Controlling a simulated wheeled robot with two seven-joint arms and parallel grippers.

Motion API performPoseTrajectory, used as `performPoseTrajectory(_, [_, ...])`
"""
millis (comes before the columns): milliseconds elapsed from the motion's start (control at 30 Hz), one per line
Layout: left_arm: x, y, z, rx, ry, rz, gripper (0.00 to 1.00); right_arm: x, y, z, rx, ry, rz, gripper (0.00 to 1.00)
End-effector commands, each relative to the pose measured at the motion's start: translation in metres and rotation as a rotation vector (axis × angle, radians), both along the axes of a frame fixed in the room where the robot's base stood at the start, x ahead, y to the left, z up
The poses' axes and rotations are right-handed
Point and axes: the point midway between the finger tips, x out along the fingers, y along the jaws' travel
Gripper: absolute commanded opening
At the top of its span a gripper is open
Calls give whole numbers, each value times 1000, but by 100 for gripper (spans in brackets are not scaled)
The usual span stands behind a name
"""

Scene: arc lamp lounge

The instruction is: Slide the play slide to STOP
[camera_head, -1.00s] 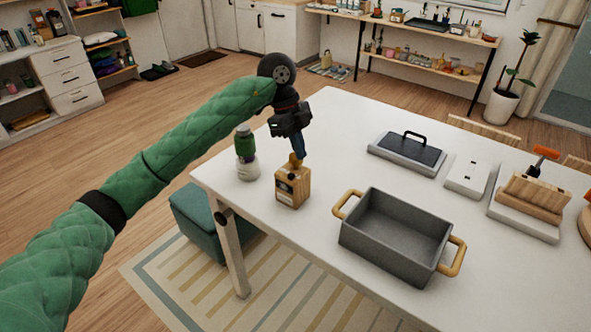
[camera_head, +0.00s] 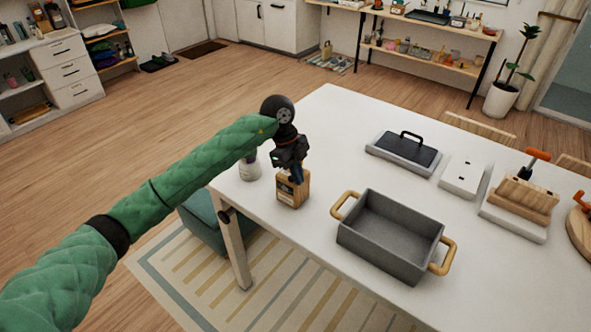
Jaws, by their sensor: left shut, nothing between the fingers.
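A small wooden box (camera_head: 292,191) with a dark label on its front stands near the left edge of the white table (camera_head: 310,245). It seems to be the thing with the play slide, but the slide and any STOP mark are too small or hidden to read. My left gripper (camera_head: 296,178) is shut and empty, pointing down at the box's top. Its fingertips are at or just over the top and hide the knob there; I cannot tell whether they touch. My right gripper is not in view.
A pale jar (camera_head: 250,168) stands left of the box, its top hidden by my arm. A grey roasting pan (camera_head: 390,232) with wooden handles stands to the right. Further right are a dark-topped plate with a handle (camera_head: 404,152), a white block (camera_head: 463,177) and a wooden holder (camera_head: 522,197).

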Motion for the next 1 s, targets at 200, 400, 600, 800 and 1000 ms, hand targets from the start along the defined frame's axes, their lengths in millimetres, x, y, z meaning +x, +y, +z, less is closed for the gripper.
performPoseTrajectory(200, [4,6,0,0,0,0,0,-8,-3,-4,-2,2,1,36])
performPoseTrajectory(400, [4,6,-1,0,0,0,0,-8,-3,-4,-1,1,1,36])
performPoseTrajectory(600, [8,11,-2,1,0,1,0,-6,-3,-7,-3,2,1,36])
performPoseTrajectory(800, [22,32,-3,1,0,2,0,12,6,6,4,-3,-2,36])
performPoseTrajectory(1000, [26,38,-1,1,1,0,0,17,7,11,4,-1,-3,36])
